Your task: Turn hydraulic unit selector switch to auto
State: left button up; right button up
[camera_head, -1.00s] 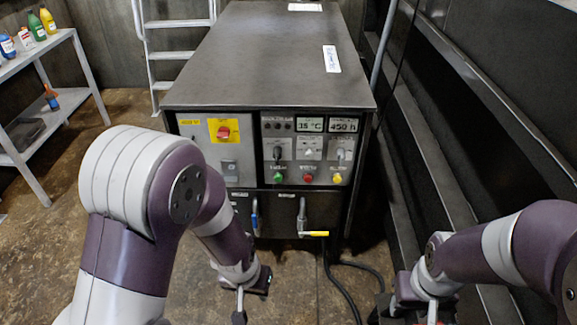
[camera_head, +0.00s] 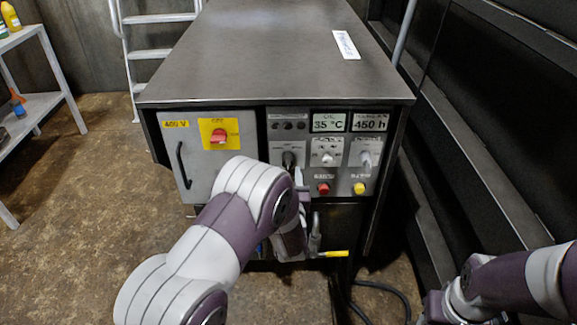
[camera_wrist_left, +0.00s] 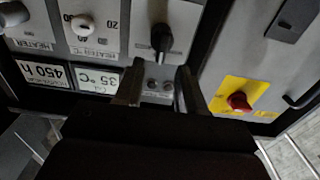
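The black selector switch (camera_head: 289,160) is on the left of the row of knobs on the cabinet's control panel. In the left wrist view, where the panel appears upside down, the black switch (camera_wrist_left: 161,38) points roughly along the picture's vertical; its label is too blurred to read. My left gripper (camera_head: 300,180) is just below and right of the switch in the head view. In the wrist view, my left gripper's fingers (camera_wrist_left: 158,88) are apart with nothing between them, short of the switch. My right forearm shows at the lower right; its gripper (camera_head: 432,310) is mostly cut off.
A white knob (camera_head: 327,158) and a grey knob (camera_head: 366,159) sit to the right. Red (camera_head: 323,188) and yellow (camera_head: 359,188) buttons are below. A red switch on a yellow plate (camera_head: 218,134) is at left. A yellow-handled valve (camera_head: 333,254) hangs under the panel.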

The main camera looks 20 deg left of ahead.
aim_at(288, 166)
pick_arm(q)
jog(key=b+x, duration=0.1)
jog(key=x, duration=0.4)
jog(key=shift+w, duration=0.2)
jog(key=c, duration=0.7)
